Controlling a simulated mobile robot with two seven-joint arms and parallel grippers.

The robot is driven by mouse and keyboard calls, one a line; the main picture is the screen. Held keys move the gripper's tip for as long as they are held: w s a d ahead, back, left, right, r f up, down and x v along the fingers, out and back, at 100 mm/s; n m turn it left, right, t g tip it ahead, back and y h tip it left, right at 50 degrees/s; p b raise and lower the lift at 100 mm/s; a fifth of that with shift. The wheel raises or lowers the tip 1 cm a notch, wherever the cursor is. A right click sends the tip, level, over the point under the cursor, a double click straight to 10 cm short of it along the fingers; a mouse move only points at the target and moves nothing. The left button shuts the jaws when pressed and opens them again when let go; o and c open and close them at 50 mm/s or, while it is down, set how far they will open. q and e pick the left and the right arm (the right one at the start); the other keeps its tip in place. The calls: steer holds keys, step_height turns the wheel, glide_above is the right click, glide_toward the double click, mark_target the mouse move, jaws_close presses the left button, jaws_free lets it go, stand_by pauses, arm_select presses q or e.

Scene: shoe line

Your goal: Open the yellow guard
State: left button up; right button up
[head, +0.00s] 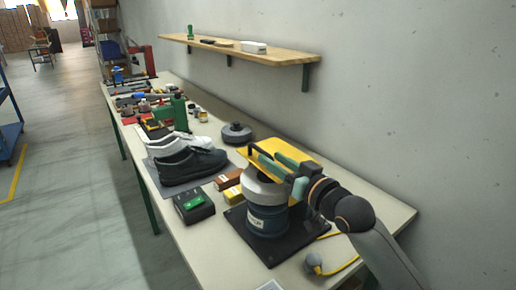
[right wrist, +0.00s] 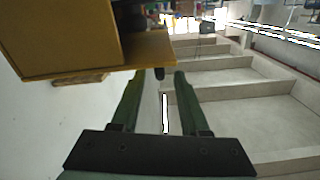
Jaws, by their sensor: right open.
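The yellow guard (head: 284,146) is at the dark blue and grey machine (head: 267,220) on the near part of the bench, partly hidden behind my right gripper. Its yellow body (right wrist: 60,42) fills the upper left of the right wrist view, with a yellow ledge (right wrist: 150,50) reaching right. My right gripper (head: 264,160) is open at the guard's near side. In the right wrist view its green fingers (right wrist: 160,76) stand apart just below the ledge, with a small dark piece near their tips. I cannot tell whether they touch it. My left gripper is not in view.
A black shoe (head: 190,166) and a white shoe lie on a mat left of the machine. A dark box with a green top (head: 194,205) and small cartons (head: 228,182) are nearer. A wooden shelf (head: 240,48) is on the wall. A yellow cable and grey plug (head: 314,264) lie in front.

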mark_target(252, 146)
steer(key=shift+x, duration=3.15)
jaws_close()
steer(key=shift+f, duration=0.1)
